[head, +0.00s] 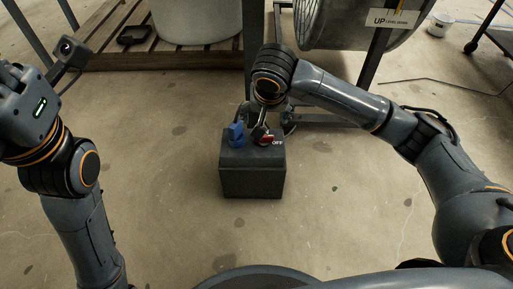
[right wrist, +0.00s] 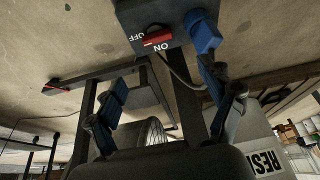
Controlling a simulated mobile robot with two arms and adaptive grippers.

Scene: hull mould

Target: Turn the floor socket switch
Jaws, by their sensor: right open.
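The floor socket is a dark grey box (head: 252,178) standing on the concrete floor in the middle of the head view. A red switch (head: 267,138) is on its top, with a white OFF label beside it. A blue socket fitting (head: 236,133) is on the box left of the switch. In the right wrist view the red switch (right wrist: 157,38) lies between the OFF and ON labels, with the blue fitting (right wrist: 203,33) beside it. My right gripper (right wrist: 164,90) is open, its blue-padded fingers apart and nothing between them. In the head view, my right wrist partly hides the switch area.
A wooden pallet (head: 110,55) with a pale drum (head: 195,20) stands behind the box. A large fan-like drum (head: 350,20) on a dark metal frame stands at the back right. The floor around the box's front is clear.

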